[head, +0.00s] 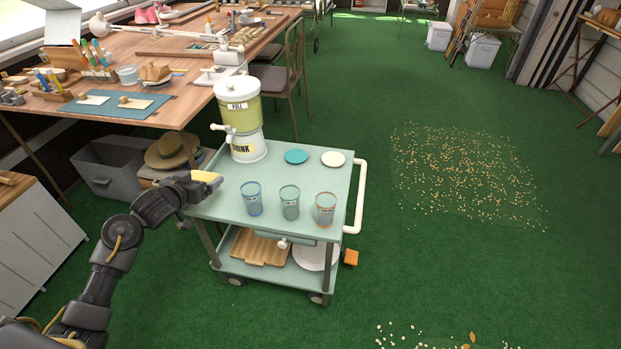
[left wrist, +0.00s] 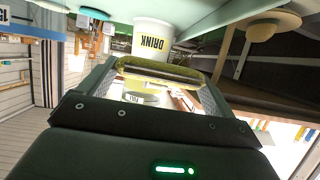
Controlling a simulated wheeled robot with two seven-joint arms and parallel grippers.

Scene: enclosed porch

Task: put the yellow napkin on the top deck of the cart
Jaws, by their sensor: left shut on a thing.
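The yellow napkin (head: 208,177) is a small folded yellow piece in the fingertips of my left gripper (head: 197,184). In the left wrist view the gripper (left wrist: 160,78) is shut on the napkin (left wrist: 150,65), which shows as a yellow strip between the fingers. In the head view they are over the left edge of the cart's pale green top deck (head: 275,178), left of the cups and in front of the dispenser. I cannot tell how high they are above the deck. My right gripper is not in view.
On the deck stand a drink dispenser (head: 241,120), a teal disc (head: 296,156), a white disc (head: 333,159), and a blue (head: 252,198), a green (head: 289,202) and an orange-rimmed cup (head: 325,208). The deck's left front is bare. A cluttered wooden table (head: 165,112) stands behind left.

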